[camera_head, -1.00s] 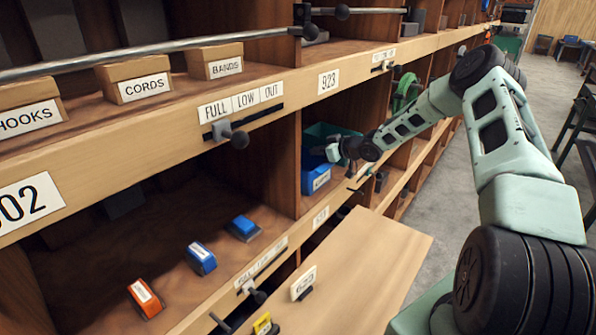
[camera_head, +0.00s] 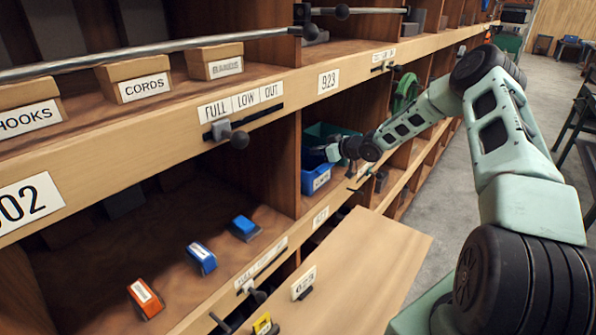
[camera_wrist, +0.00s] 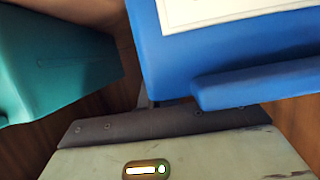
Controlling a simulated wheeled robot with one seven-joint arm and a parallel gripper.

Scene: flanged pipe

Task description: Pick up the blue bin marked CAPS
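The blue bin (camera_head: 315,184) stands in the shelf compartment below the 923 plate. A white label is on its front, but the writing is too small to read. My gripper (camera_head: 332,152) is at the bin's upper right edge, in front of the compartment. In the wrist view the blue bin (camera_wrist: 215,62) fills the upper right, with part of its white label cut off at the top. The bin is right up against my gripper there. The fingertips are hidden, so I cannot see whether they hold the bin.
A green bin (camera_head: 318,132) is behind the blue bin; a teal one (camera_wrist: 60,65) shows at left in the wrist view. Shelf dividers and front rails hem in the compartment. A wooden flap (camera_head: 365,260) juts out below. The aisle floor (camera_head: 445,185) at right is clear.

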